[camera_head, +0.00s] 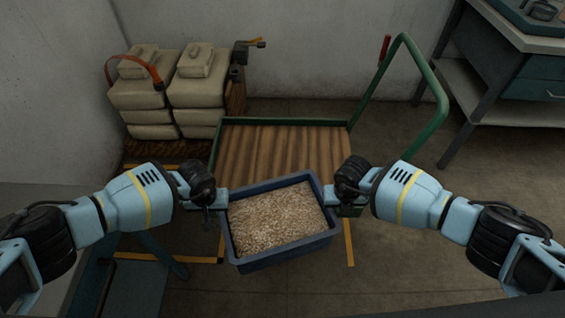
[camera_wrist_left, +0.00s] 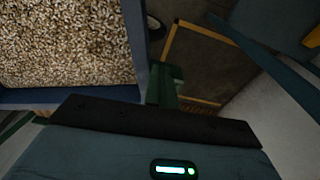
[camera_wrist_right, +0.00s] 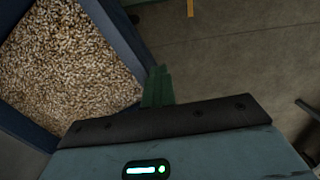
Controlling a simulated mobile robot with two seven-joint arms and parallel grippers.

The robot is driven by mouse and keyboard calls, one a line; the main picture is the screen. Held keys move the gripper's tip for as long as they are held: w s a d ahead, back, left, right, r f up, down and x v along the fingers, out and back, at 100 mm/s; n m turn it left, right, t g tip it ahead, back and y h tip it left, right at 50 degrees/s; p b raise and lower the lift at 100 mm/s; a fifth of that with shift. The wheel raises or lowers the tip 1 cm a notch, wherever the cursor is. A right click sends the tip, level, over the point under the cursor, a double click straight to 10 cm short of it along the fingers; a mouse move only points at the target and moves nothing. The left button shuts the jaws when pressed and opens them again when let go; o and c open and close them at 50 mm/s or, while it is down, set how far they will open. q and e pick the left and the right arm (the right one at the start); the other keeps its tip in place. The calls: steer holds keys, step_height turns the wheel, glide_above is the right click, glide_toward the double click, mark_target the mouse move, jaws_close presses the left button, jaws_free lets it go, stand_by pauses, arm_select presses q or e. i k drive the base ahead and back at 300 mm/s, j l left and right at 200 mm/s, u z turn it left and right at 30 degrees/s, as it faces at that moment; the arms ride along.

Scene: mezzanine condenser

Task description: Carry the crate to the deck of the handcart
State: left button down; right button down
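The dark blue crate (camera_head: 285,254), filled with pale brown pellets, is between my two grippers, a little askew. It covers the near part of the handcart's wooden deck (camera_head: 275,150). My left gripper (camera_head: 222,198) is closed at the crate's left side; its wrist view shows the green fingers (camera_wrist_left: 165,84) against the crate wall (camera_wrist_left: 138,40). My right gripper (camera_head: 332,196) is closed at the right side; its wrist view shows the fingers (camera_wrist_right: 158,87) beside the crate wall (camera_wrist_right: 120,35). The exact grip points are partly hidden. The visible deck is bare.
The handcart's green push handle (camera_head: 440,95) rises at the right. Stacked beige sacks (camera_head: 170,95) stand left of the cart by the wall. A workbench (camera_head: 520,75) is at the back right. Yellow lines (camera_head: 349,243) mark the floor. The floor at right is clear.

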mark_target(275, 168)
steer(key=i, duration=1)
